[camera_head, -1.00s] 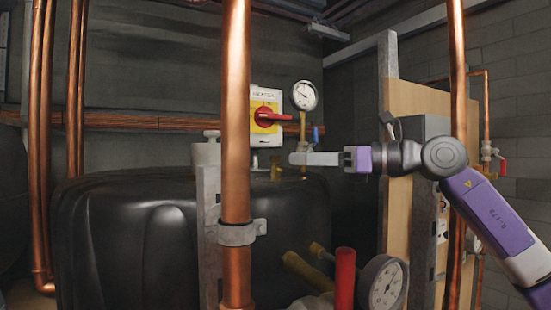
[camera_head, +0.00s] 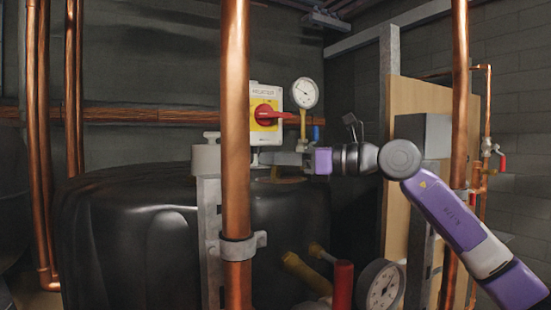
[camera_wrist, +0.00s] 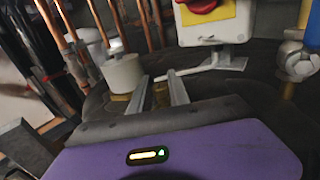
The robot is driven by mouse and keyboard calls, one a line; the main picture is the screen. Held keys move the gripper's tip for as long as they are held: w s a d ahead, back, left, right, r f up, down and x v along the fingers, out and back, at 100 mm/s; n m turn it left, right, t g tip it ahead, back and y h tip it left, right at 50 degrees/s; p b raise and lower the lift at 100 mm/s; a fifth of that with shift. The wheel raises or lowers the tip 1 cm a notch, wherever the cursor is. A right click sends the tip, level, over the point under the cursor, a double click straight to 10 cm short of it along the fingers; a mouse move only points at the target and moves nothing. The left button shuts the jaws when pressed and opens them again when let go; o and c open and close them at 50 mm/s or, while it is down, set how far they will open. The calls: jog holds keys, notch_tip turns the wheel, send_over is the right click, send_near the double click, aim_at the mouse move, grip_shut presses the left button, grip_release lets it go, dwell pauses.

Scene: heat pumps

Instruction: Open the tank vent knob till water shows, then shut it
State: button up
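The black tank (camera_head: 130,225) stands at left centre in the head view. My gripper (camera_head: 280,158) reaches left over the tank top, below the red-handled switch. In the wrist view, the two fingers of my gripper (camera_wrist: 158,78) are apart, with a small brass-coloured fitting (camera_wrist: 160,96) showing between them. It may be the vent knob, but its shape is too small and dark to be sure. I cannot tell whether the fingers touch it. A brassy patch on the tank top also shows under the gripper in the head view. No water is visible.
A copper pipe (camera_head: 236,120) stands in front of the tank; another (camera_head: 459,120) stands near my arm. The yellow switch box with red handle (camera_head: 266,116) and a gauge (camera_head: 305,92) are just behind my gripper. A white cylinder (camera_wrist: 123,73) is left of the fingers.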

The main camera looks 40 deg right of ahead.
grip_shut()
jog(key=shift+f+m+h+b, duration=0.15)
jog(key=shift+m+h+b, duration=0.2)
jog(key=shift+b, duration=0.3)
jog(key=h+b, duration=0.1)
jog(key=b, duration=0.1)
jog(key=m+t+h+b, duration=0.1)
jog(key=b, duration=0.1)
jog(key=m+h+b, duration=0.1)
jog(key=b, duration=0.1)
jog(key=shift+a+f+h, duration=0.15)
jog(key=shift+f+h, duration=0.1)
jog(key=shift+h, duration=0.1)
jog(key=m+h+b, duration=0.1)
jog(key=h+b, duration=0.1)
jog(key=b, duration=0.1)
jog(key=shift+m+t+b, duration=0.35)
jog(key=shift+t+b, duration=0.05)
jog(key=shift+r+m+h+b, duration=0.2)
jog(key=shift+m+h+b, duration=0.3)
jog(key=shift+h+b, duration=0.55)
jog(key=shift+r+m+h+b, duration=0.2)
jog(key=shift+m+h+b, duration=0.1)
jog(key=shift+b, duration=0.25)
